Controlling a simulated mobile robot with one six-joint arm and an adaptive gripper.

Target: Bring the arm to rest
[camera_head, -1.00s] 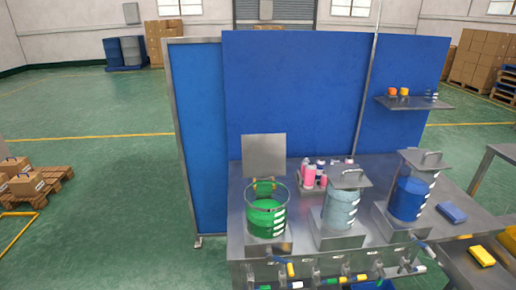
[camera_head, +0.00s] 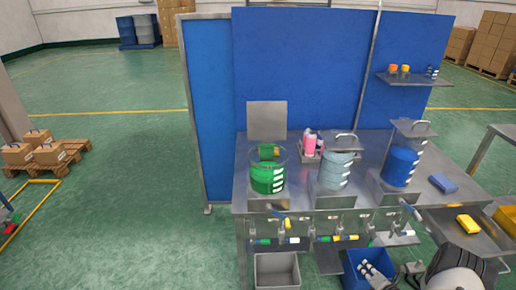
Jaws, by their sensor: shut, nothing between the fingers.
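My gripper (camera_head: 371,270) shows at the bottom right, in front of the blue bin. The rest of my arm is out of view.
On the bench stand a green container (camera_head: 267,180), a pale container (camera_head: 335,171) and a blue container (camera_head: 400,164). Valves hang along the front edge. A grey bin (camera_head: 277,270) and a blue bin (camera_head: 352,283) are below. Open floor lies left.

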